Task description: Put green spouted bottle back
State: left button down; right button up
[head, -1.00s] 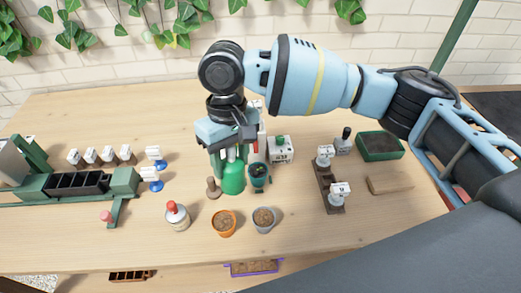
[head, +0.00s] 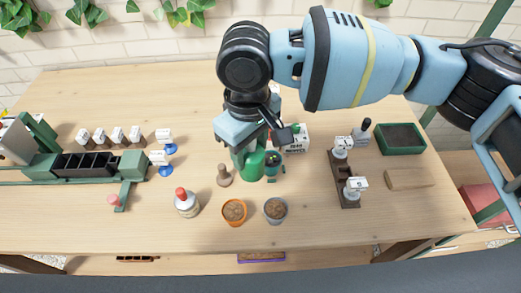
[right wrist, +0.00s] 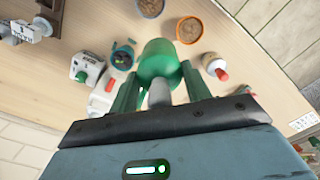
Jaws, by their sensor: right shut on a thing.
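The green spouted bottle (head: 250,165) is upright near the middle of the table, beside a wooden peg-like tool (head: 224,175). My right gripper (head: 249,146) is above it with its fingers shut around its upper part. In the right wrist view the bottle (right wrist: 158,58) shows between the green fingers (right wrist: 156,88). The spout is mostly hidden by the gripper. I cannot tell whether the bottle's base touches the table. My left gripper is not in view.
A dark pot with a small plant (head: 274,163) and a white box (head: 295,137) crowd the bottle's right. An orange pot (head: 234,212), a grey pot (head: 276,209) and a red-capped bottle (head: 186,203) stand in front. Free table lies at front right.

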jog(key=shift+d, duration=0.1)
jog(key=d+m, duration=0.9)
jog(key=d, duration=1.2)
jog(key=shift+s+d+f, duration=0.15)
jog(key=shift+s, duration=0.25)
